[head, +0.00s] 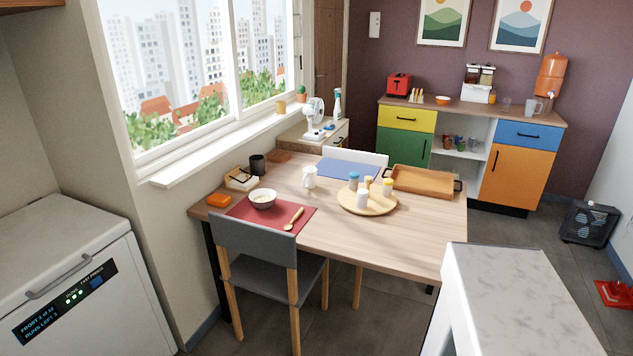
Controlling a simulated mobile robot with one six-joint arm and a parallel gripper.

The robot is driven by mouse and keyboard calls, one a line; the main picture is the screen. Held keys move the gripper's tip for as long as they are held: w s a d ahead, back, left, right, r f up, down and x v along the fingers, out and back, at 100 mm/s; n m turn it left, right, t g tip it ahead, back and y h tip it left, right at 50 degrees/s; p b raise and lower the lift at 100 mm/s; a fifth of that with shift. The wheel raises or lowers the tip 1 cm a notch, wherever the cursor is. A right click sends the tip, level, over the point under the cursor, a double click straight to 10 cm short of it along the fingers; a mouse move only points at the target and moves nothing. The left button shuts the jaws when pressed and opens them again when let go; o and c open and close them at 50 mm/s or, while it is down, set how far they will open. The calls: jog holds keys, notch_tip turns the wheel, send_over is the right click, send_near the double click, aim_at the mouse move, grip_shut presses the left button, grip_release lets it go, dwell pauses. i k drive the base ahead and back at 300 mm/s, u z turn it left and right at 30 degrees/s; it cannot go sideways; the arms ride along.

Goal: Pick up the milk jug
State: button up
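A small white jug (310,176) with a handle on its left side stands upright on the wooden dining table (410,236). It is near the middle of the table's far half, left of a round wooden tray (350,208). It looks like the milk jug, but its contents are too small to see. My gripper is not in view, and nothing is seen holding the jug.
Several small jars stand on the round tray. A bowl (262,202) and wooden spoon lie on a red mat, with a grey chair (255,246) in front. A rectangular tray (425,183) lies at right. A marble-topped unit (515,285) stands at the lower right.

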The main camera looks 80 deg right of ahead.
aim_at(310, 179)
jog(key=z, duration=0.45)
jog(key=i, duration=0.6)
jog(key=z, duration=0.95)
jog(key=i, duration=0.65)
jog(key=z, duration=0.2)
